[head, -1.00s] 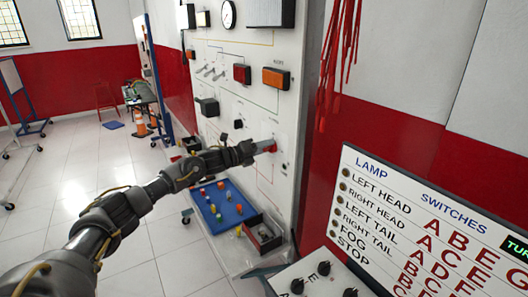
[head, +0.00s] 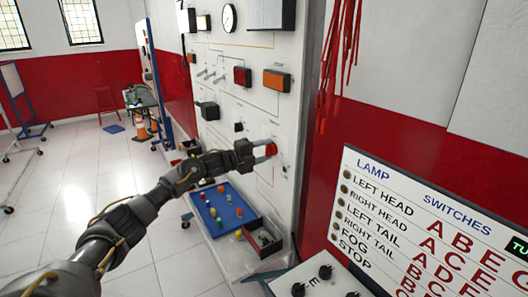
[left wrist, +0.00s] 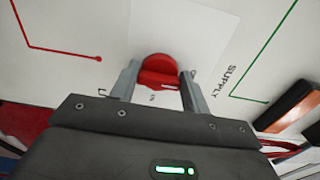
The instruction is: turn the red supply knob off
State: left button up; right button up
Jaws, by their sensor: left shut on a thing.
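The red supply knob (head: 272,149) sits low on the white upright panel in the head view. In the left wrist view the knob (left wrist: 158,70) is a red disc with a raised grip bar, beside the printed word SUPPLY. My left gripper (head: 267,150) reaches the panel from the left and is shut on the knob. In the left wrist view its grey fingers (left wrist: 159,75) stand on either side of the grip bar. The lower part of the knob's label is hard to read. My right gripper is not in view.
The white panel (head: 217,50) carries red and orange lamps, a gauge and switches above the knob. A lamp switches board (head: 440,225) stands at the right.

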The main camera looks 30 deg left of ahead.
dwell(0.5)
pick_arm(q)
jog(key=o, duration=1)
jog(key=shift+b+v, duration=1.85)
jog(key=shift+v, duration=3.6)
jog(key=shift+d+f, duration=0.1)
